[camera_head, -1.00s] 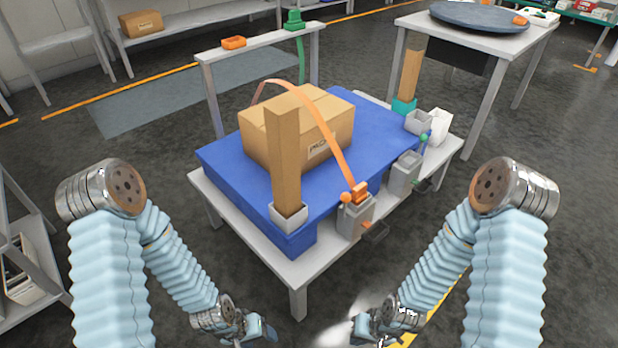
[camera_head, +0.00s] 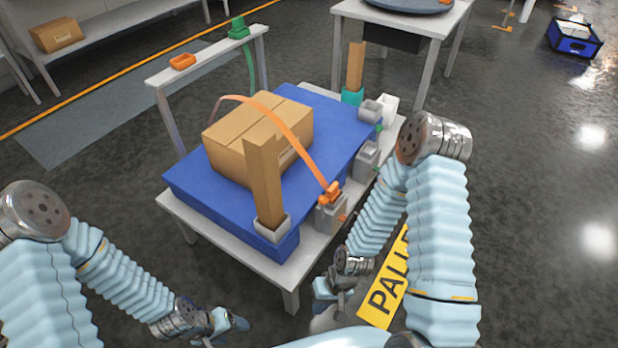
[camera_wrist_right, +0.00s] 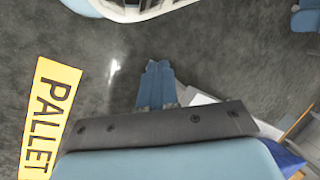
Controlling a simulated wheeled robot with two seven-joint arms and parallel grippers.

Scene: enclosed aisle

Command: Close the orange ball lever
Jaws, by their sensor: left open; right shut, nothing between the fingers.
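The orange ball lever (camera_head: 324,200) sits on top of a grey ratchet block (camera_head: 330,216) at the table's near right edge. An orange strap (camera_head: 300,146) runs from an orange buckle beside it over a cardboard box (camera_head: 232,145). How far the lever is turned is too small to tell. My right gripper (camera_head: 326,292) is low, in front of the table's near right side, below and apart from the lever. It is shut and empty; its blue fingers show in the right wrist view (camera_wrist_right: 157,84). My left gripper (camera_head: 234,326) is open and empty, low at the bottom of the head view.
The box rests on a blue pallet (camera_head: 180,187) on a light table (camera_head: 178,208). A brown post (camera_head: 264,180) stands at the near corner. A second grey block (camera_head: 366,160) with a green lever is farther along the edge. A yellow PALLET floor sign (camera_head: 380,298) lies right; open floor surrounds it.

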